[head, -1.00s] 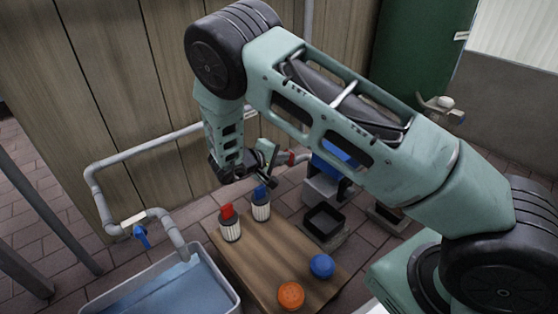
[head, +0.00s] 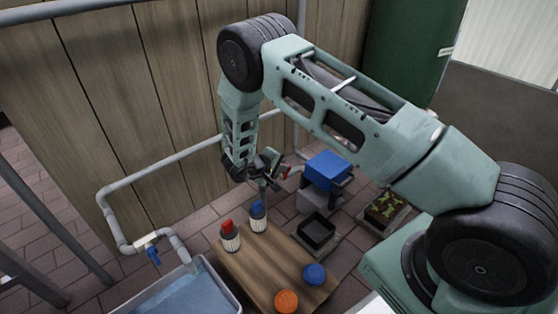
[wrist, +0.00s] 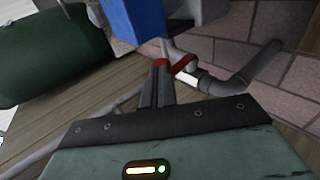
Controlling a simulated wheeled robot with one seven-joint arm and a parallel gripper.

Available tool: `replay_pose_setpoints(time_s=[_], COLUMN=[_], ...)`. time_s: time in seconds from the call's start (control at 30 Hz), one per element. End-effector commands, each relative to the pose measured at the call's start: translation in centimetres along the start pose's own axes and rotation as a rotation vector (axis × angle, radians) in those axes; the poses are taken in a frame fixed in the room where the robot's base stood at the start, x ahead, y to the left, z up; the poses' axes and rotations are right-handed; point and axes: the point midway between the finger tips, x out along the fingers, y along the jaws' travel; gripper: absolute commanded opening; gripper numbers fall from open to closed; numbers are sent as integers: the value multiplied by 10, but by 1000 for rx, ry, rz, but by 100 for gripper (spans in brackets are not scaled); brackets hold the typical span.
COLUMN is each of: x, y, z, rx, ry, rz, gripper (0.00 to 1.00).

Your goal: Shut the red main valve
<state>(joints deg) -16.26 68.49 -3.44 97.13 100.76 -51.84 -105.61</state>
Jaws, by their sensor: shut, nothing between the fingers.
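The red main valve handle (head: 285,172) sits on the grey pipe by the wooden wall, just right of my gripper (head: 267,180) in the head view. In the wrist view the red handle (wrist: 183,64) stands on the pipe beside a white label. My gripper (wrist: 160,72) is shut and empty, its fingers pointing toward the valve. The fingertips appear just left of the handle and overlap a small red patch. I cannot tell whether they touch it. Part of the valve is hidden by my gripper in the head view.
A blue box on a grey stand (head: 327,168) is close to the right of the valve. A low wooden table (head: 255,268) holds two bottles and two round objects.

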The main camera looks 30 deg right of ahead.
Motion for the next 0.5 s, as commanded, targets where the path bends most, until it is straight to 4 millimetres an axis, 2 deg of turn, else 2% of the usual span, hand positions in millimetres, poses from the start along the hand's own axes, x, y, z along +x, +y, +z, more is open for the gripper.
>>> replay_pose_setpoints(time_s=[0.03,0.17,0.5], x=[-2,2,10], y=[10,15,17], z=[1,2,1], rx=[3,7,13], ry=[-5,-5,-1], rz=[-22,-84,-181], gripper=[0,0,0])
